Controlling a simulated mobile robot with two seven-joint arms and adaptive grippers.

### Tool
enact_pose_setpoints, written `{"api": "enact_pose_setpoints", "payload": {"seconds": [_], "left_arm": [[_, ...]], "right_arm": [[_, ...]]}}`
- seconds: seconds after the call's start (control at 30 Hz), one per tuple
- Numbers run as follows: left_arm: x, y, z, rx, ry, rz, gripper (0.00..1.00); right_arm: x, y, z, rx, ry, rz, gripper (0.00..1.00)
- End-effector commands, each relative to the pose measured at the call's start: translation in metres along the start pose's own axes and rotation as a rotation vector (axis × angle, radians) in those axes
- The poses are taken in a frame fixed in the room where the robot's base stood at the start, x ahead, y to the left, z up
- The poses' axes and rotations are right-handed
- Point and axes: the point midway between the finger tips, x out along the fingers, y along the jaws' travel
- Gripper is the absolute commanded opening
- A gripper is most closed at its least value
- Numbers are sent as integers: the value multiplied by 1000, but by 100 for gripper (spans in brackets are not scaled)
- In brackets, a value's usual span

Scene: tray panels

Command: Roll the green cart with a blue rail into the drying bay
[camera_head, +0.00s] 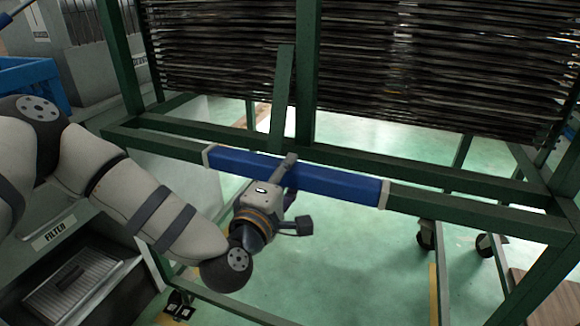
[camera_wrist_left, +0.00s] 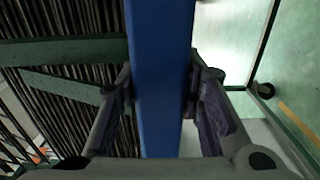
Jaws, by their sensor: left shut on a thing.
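The green cart (camera_head: 470,180) stands in front of me, with a stack of dark panels (camera_head: 350,65) on it. Its blue rail (camera_head: 335,183) runs across the near side of the frame, between two pale end bands. My left gripper (camera_head: 290,185) is shut on the left half of the rail. In the left wrist view the blue rail (camera_wrist_left: 160,70) passes between the two fingers of the gripper (camera_wrist_left: 165,105). Cart wheels (camera_head: 427,236) show on the green floor below. My right gripper is in neither view. I cannot make out the drying bay.
Grey bins (camera_head: 95,65) and a blue crate (camera_head: 35,80) stand at the left. A grey unit labelled "FILTER" (camera_head: 55,232) is at the lower left, close to my left arm. Green floor (camera_head: 350,260) is open under the cart. A brown surface (camera_head: 535,290) shows at the lower right.

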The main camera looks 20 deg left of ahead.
Motion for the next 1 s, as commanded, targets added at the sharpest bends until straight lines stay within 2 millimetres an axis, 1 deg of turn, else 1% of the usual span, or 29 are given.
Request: {"api": "enact_pose_setpoints", "payload": {"seconds": [0.03, 0.07, 0.1, 0.13, 0.4, 0.47, 0.57, 0.8, 0.9, 1.0], "left_arm": [[3, 2, -1, 0, 3, 7, 0], [3, 2, -1, 0, 4, 8, 38], [4, 3, -1, 0, 4, 9, 47], [4, 3, -1, 0, 4, 9, 54], [3, 3, -1, 0, 4, 10, 54], [0, 3, -1, 0, 4, 9, 54], [-16, 2, -1, -2, 3, 7, 54], [-82, 1, 0, -2, 2, 5, 54], [-101, 2, 0, -1, 2, 6, 54], [-113, 2, 0, 0, 3, 8, 54]], "right_arm": [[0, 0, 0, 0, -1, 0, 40], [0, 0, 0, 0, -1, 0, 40], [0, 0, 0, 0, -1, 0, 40], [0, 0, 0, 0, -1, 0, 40], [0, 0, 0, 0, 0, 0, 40], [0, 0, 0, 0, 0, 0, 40], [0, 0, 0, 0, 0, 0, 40], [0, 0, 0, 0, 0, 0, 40], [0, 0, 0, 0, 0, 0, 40], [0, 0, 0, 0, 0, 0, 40]]}}
